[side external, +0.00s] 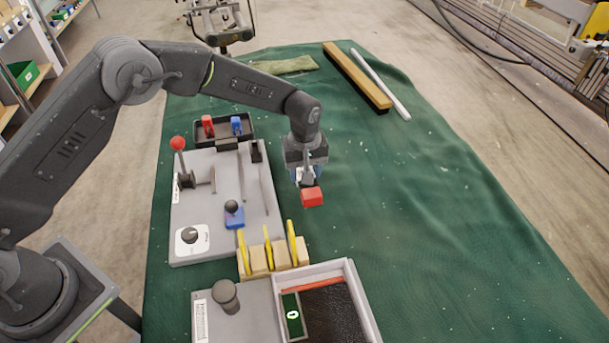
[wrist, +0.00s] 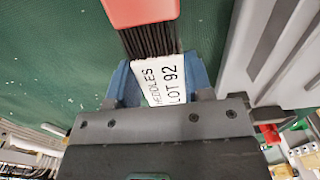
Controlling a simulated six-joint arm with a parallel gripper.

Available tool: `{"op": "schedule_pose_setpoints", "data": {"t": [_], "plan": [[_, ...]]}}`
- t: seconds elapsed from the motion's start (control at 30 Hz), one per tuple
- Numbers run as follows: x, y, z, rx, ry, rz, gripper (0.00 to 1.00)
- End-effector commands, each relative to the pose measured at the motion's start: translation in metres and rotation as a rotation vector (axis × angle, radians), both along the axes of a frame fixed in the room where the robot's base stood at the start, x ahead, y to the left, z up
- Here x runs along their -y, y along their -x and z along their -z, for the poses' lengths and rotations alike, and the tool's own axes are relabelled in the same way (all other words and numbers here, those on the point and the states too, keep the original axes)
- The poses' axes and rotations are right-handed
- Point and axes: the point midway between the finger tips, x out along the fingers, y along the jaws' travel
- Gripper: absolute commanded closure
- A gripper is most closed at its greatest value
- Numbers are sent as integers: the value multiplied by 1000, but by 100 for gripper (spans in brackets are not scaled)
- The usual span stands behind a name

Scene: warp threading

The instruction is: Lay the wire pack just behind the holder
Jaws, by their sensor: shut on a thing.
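The wire pack has a red end cap (side external: 312,197) and, in the wrist view, a bundle of dark wires (wrist: 150,40) with a white label reading "HEDDLES LOT 92". My gripper (side external: 307,178) is shut on the pack at its label, between blue jaws (wrist: 163,84). The pack hangs in the air over the green cloth, right of the grey panel. A wooden block (side external: 258,262) with upright yellow pieces (side external: 267,247) stands at the panel's front edge and may be the holder. It is nearer the camera than my gripper.
The grey panel (side external: 205,215) carries a red-knobbed lever (side external: 178,144), a dial and a blue-based knob. A dark tray (side external: 212,142) with red and blue pieces lies behind. A white-framed box (side external: 352,290) is in front. Green cloth (side external: 430,220) at right is clear.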

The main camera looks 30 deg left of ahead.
Motion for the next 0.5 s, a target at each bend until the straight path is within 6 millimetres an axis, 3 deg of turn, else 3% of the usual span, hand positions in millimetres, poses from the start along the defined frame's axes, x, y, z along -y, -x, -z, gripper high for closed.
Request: {"op": "schedule_pose_setpoints", "data": {"t": [0.13,0.5], "plan": [[0,-1,18,2,2,0,91],[0,-1,22,3,1,0,91]]}}
